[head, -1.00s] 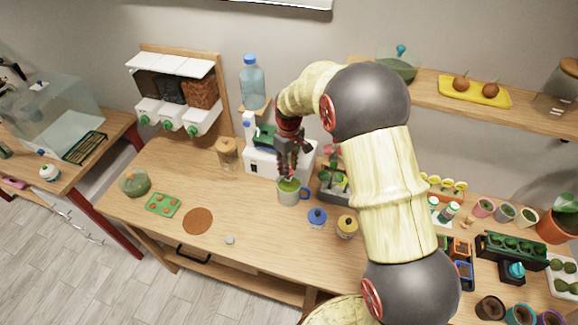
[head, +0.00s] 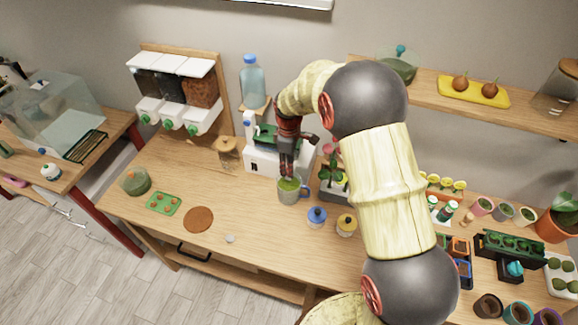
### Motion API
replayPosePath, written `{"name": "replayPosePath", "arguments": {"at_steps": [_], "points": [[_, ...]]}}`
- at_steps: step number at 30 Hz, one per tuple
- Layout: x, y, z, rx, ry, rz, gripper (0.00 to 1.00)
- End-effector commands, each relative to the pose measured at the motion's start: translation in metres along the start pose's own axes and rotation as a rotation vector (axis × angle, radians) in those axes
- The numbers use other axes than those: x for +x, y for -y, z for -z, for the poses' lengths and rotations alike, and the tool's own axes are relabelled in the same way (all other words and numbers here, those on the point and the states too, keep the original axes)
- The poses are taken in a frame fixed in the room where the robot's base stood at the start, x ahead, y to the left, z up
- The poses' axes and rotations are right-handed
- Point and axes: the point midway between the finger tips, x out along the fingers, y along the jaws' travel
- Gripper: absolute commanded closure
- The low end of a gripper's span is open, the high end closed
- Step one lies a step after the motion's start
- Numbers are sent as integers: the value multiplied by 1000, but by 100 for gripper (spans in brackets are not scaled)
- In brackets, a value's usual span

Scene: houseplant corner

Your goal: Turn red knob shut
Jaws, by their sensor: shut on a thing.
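My gripper (head: 287,171) points down in front of the white machine (head: 262,162) with a green top, at the back middle of the wooden table (head: 165,235). Its jaws are closed just above a grey mug (head: 287,197) with a blue handle and green contents. The jaws appear shut on the red knob, which they and my wrist hide almost wholly. I cannot make out how far the knob is turned. The mug stands upright on the table.
A blue-lidded jar (head: 317,217) and a yellow-lidded jar (head: 346,225) stand right of the mug. A water bottle (head: 252,82) stands behind.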

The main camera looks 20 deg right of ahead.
Motion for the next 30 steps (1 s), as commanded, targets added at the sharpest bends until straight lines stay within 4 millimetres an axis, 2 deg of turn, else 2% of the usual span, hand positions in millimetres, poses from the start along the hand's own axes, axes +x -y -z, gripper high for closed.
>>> {"name": "replayPosePath", "arguments": {"at_steps": [8,9,19,30], "points": [[0,0,1,-1,-1,-1,100],[0,0,1,-1,-1,-1,76],[0,0,0,0,0,0,57],[-5,0,0,0,0,-1,57]]}}
